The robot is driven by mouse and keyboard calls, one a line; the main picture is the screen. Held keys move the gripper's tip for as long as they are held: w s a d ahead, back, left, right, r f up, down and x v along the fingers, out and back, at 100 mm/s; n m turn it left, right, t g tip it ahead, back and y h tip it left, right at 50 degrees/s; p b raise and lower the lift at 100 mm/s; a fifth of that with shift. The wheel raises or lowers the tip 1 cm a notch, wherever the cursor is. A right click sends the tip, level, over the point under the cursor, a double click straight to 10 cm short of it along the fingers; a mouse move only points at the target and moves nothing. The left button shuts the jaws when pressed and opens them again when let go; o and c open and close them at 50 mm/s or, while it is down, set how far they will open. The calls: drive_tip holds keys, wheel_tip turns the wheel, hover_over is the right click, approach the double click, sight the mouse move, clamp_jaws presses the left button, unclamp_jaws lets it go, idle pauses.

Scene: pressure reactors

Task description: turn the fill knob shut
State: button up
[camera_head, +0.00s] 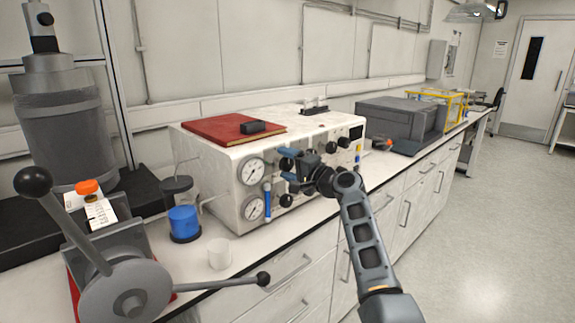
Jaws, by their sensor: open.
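A white control box (228,180) stands on the bench, with gauges and black knobs on its front panel. A black knob (286,164) shows beside the upper gauge, between or just behind the blue fingertips of my gripper (287,165). My gripper is open, its fingers pointing left at the panel; I cannot tell whether they touch the knob. Another black knob (286,200) is lower down, and one (343,142) is to the right. Labels are too small to read, so I cannot tell which is the fill knob. My gripper and wrist hide the panel's middle.
A red book (215,128) lies on the box. A dark grey unit (400,118) stands farther right. The floor at right is clear.

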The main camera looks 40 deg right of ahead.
drive_tip(key=s, duration=0.7)
drive_tip(key=shift+s+d+b, duration=0.15)
drive_tip(key=shift+s+b, duration=0.15)
drive_tip(key=shift+b, duration=0.15)
